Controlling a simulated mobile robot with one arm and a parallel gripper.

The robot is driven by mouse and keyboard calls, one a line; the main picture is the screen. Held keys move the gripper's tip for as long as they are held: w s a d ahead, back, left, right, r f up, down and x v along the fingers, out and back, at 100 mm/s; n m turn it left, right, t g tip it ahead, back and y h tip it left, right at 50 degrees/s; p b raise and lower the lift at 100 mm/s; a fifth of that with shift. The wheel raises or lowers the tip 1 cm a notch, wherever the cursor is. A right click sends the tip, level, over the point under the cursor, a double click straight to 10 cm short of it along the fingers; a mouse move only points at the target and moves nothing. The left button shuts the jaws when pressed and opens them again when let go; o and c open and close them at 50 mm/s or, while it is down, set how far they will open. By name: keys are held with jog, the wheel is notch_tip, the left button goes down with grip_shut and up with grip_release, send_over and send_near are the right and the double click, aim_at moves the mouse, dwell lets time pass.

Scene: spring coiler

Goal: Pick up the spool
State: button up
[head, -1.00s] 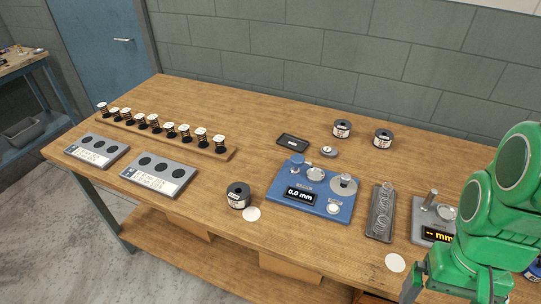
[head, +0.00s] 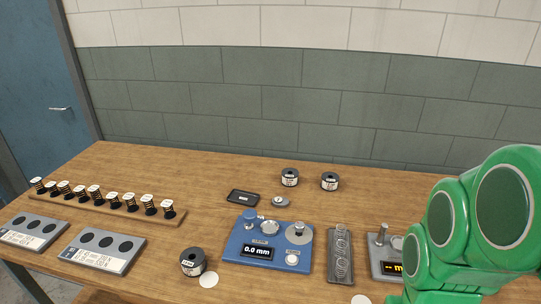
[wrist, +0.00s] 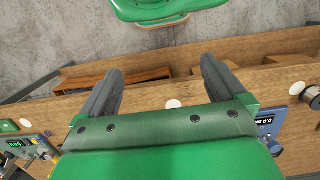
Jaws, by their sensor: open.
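Three dark spools with pale labels stand on the wooden bench in the head view. One spool (head: 193,261) is near the front edge, left of the blue gauge (head: 236,240) and beside a white disc (head: 209,280). A second spool (head: 289,177) and a third spool (head: 329,181) stand at the back. In the wrist view a spool (wrist: 311,98) shows at the right edge by the blue gauge (wrist: 272,120). My gripper (wrist: 160,66) is open and empty, its fingers wide apart over the bench's front edge, away from that spool. The head view does not show its fingers.
A rack of several springs (head: 108,200) and two grey trays (head: 100,250) are at the left. A black dish (head: 243,197), a grey tray with rings (head: 340,257) and a second gauge (head: 388,268) stand nearby. The back right bench surface is mostly clear.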

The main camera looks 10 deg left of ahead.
jog(key=shift+o, duration=0.2)
jog(key=w+a+f+m+g+y, duration=0.1)
jog(key=w+a+y, duration=0.3)
jog(key=a, duration=0.5)
jog(key=w+a+f+m+g+y, duration=0.1)
jog(key=w+a+f+y, duration=0.1)
jog(key=w+a, duration=0.55)
jog(key=m+g+y, duration=0.1)
jog(key=m+y, duration=0.4)
jog(key=m, duration=0.2)
send_near(189, 259)
jog(key=s+d+r, duration=0.5)
jog(key=s+r, duration=0.2)
jog(key=w+a+f+m, duration=0.1)
jog(key=w+f+m, duration=0.1)
jog(key=w+a+f+m+y, duration=0.1)
jog(key=w+a+f+m, duration=0.1)
jog(key=f, duration=0.1)
jog(key=w+a+f+m+t+y, duration=0.1)
jog(key=a+f, duration=0.1)
jog(key=f, duration=0.1)
jog(key=shift+w+f+m, duration=0.15)
jog(key=shift+w+m, duration=0.25)
jog(key=shift+x, duration=3.9)
jog(key=shift+f, duration=0.1)
jog(key=shift+c, duration=0.5)
jog(key=c, duration=1.2)
jog(key=shift+c, duration=0.2)
